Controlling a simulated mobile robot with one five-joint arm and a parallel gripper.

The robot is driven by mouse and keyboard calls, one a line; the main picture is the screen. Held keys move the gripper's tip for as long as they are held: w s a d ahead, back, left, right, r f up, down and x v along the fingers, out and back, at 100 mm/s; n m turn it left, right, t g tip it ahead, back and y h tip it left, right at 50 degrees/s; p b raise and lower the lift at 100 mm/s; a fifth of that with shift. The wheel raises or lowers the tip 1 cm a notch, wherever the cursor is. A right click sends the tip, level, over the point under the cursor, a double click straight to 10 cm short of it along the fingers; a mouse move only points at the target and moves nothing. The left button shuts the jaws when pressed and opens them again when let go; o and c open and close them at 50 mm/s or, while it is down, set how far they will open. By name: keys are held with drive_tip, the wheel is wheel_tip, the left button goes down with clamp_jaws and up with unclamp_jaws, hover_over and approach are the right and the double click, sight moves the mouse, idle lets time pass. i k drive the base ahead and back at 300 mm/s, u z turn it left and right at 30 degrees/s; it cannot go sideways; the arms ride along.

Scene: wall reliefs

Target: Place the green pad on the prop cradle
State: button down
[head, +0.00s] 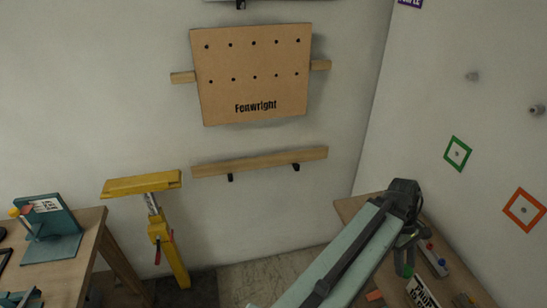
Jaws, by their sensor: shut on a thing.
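My gripper (406,262) is at the lower right, over the right-hand table, partly hidden by my arm. It is shut on a small green piece, which I take to be the green pad (404,271); only a little of it shows. The yellow prop (163,240) stands upright, slightly tilted, by the back wall at left. Its wide yellow top, seemingly the prop cradle (142,184), is bare and far to the left of my gripper.
The right-hand table (350,207) holds a rack with small coloured items (433,260) and a lettered sign (422,292). A left table (88,235) carries a teal stand (50,245). A wooden rail (260,162) and a Fenwright board (252,75) are on the wall.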

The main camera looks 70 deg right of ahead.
sight(121, 183)
drive_tip(key=i, duration=0.9)
drive_tip(key=u, duration=1.05)
